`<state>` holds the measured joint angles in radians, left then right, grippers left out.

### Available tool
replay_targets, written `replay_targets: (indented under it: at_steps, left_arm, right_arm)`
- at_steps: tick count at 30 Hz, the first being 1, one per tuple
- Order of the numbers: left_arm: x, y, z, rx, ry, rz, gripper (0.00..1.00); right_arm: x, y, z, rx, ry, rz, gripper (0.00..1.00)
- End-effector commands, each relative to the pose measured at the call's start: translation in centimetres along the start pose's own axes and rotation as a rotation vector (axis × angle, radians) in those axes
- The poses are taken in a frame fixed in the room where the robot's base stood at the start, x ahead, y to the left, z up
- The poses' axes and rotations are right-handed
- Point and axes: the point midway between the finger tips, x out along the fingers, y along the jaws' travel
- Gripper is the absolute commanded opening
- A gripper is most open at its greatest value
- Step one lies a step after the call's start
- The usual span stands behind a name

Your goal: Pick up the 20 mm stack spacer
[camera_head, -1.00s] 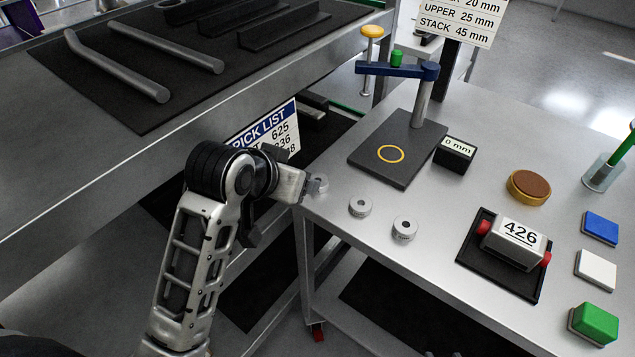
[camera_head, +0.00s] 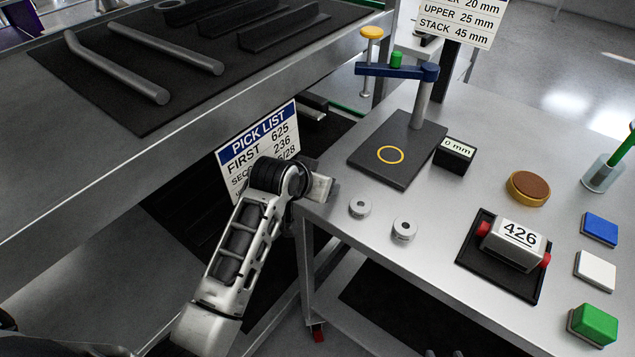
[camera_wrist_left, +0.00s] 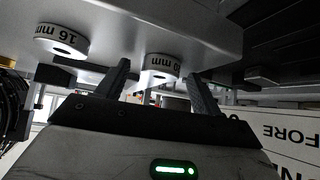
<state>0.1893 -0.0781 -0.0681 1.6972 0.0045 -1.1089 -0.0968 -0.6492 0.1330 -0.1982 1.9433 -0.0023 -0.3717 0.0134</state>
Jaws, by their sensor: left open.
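The 20 mm stack spacer (camera_wrist_left: 158,66), a pale ring with a dark printed label, shows upside down in the left wrist view. It appears between the fingertips of my open left gripper (camera_wrist_left: 160,84); I cannot tell whether they touch it. Two grey spacers (camera_head: 360,206) (camera_head: 404,229) stand on the table in the head view. Only the tips of my right gripper (camera_head: 443,353) show at the bottom edge, apart.
The table (camera_head: 340,228) also holds a dark fixture plate (camera_head: 375,168) with a blue clamp arm, a 0 mm block (camera_head: 455,156), a 426 part in a black tray (camera_head: 472,255) and coloured blocks. A pick list sign (camera_head: 262,140) and dark-matted bench (camera_head: 130,85) stand left.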

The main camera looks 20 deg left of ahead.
Motion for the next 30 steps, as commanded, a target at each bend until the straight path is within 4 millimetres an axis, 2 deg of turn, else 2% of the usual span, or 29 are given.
replay_targets:
  at_steps: [5,11,12,23,29,30]
  left_arm:
    - [0.0,0.0,0.0,0.0,0.001,0.0,0.67]
    - [0.0,0.0,0.0,0.0,0.0,0.0,0.14]
    - [0.0,0.0,0.0,0.0,0.0,0.0,0.12]
    - [-0.4,0.0,-0.5,0.0,0.005,0.0,0.12]
    - [-2.3,0.0,-2.5,0.001,0.01,-0.001,0.12]
    - [-3.4,0.0,-2.5,0.001,0.008,-0.001,0.12]
  right_arm:
    - [0.0,0.0,0.1,-0.001,-0.002,0.001,0.36]
    - [0.1,0.1,0.2,-0.001,-0.003,0.001,0.36]
    - [0.1,0.1,0.2,-0.001,-0.003,0.001,0.36]
    - [0.1,0.1,0.3,-0.001,-0.006,0.001,0.36]
    - [0.3,0.1,0.7,0.0,-0.01,0.001,0.36]
    - [0.2,0.0,0.5,0.0,-0.01,0.0,0.36]
